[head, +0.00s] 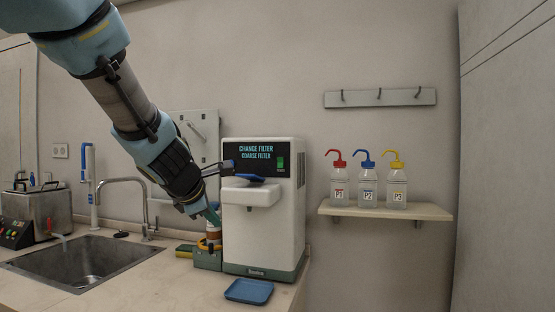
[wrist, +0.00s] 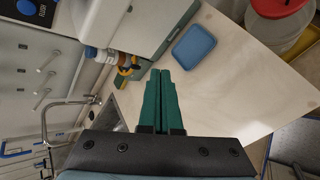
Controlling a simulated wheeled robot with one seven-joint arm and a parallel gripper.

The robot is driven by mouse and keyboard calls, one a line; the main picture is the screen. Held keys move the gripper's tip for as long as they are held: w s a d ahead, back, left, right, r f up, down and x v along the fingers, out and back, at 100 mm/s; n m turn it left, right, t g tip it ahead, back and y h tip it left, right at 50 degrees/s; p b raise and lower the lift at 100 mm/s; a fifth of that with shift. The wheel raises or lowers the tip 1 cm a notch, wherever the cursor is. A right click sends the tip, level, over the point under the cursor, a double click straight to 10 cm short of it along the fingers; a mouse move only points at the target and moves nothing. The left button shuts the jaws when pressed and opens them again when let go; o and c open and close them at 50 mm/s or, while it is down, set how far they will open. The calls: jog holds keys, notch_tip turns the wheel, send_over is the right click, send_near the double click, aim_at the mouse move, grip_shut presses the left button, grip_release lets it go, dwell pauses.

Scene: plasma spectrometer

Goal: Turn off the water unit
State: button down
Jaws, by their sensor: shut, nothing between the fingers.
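The water unit (head: 262,230) is a white box with a dark green base, standing on the counter in the head view. Its dark top panel reads "CHANGE FILTER COARSE FILTER" and carries a green switch (head: 280,162), which looks lit. A blue piece lies on its projecting white ledge (head: 250,194). My gripper (head: 212,216) points down just left of the unit's front, away from the switch. Its green fingers (wrist: 163,78) are together and empty in the wrist view, where part of the white unit (wrist: 135,25) also shows.
A blue tray (head: 249,291) lies before the unit. A bottle (head: 213,231) in a green and yellow holder stands beside it. A sink (head: 80,262) and faucet are at left. Three wash bottles stand on a wall shelf (head: 385,210) at right. A red-lidded container (wrist: 280,33) shows in the wrist view.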

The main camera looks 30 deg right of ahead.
jog(key=s+d+r+n+t+h, duration=0.2)
jog(key=d+r+n+h, duration=0.1)
jog(key=d+r+n, duration=0.8)
notch_tip(320, 180, up, 4)
jog(key=shift+d+f, duration=0.15)
jog(key=shift+d, duration=0.1)
jog(key=shift+f, duration=0.1)
jog(key=b, duration=0.1)
send_near(281, 163)
jog(key=x, duration=0.2)
jog(key=f+x, duration=0.1)
jog(key=x, duration=0.1)
jog(key=shift+d+f, duration=0.1)
jog(key=shift+d, duration=0.05)
jog(key=shift+w+d, duration=0.45)
jog(key=shift+w, duration=0.15)
